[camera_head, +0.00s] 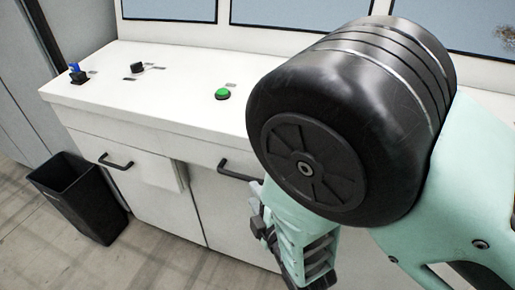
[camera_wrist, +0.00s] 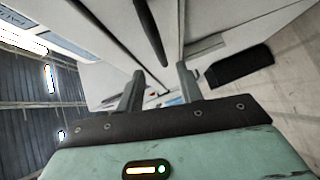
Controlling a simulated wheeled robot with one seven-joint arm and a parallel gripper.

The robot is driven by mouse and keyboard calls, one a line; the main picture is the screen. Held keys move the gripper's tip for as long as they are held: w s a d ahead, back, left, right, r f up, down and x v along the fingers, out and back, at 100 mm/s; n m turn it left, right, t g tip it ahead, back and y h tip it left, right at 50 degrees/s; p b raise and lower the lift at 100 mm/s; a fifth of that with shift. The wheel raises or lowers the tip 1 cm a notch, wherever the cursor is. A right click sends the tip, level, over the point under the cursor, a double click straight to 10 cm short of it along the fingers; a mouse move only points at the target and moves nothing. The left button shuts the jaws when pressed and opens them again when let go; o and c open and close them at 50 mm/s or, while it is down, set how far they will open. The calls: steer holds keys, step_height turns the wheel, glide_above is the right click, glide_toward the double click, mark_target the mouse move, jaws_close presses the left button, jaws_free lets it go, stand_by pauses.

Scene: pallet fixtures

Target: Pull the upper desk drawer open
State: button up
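The white desk (camera_head: 150,215) has two drawer fronts side by side under its top. The left drawer front (camera_head: 138,172) carries a black bar handle (camera_head: 116,162). The right drawer's black handle (camera_head: 237,173) is partly hidden by my arm. My gripper (camera_head: 258,208) is low in front of the desk, close below and right of that right handle. In the wrist view, my gripper (camera_wrist: 160,72) has its fingers apart with no object held between them. A dark bar handle (camera_wrist: 150,32) lies beyond the fingertips, apart from them.
A black bin (camera_head: 80,195) stands on the floor at the desk's left end; a dark shape, likely the bin, also shows in the wrist view (camera_wrist: 238,67). A green button (camera_head: 222,94) and small black controls (camera_head: 137,68) are on the desk top. Floor in front is clear.

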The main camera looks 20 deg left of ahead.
mark_target(242, 175)
steer(key=p+x, duration=0.2)
steer(key=x, duration=0.7)
jaws_close()
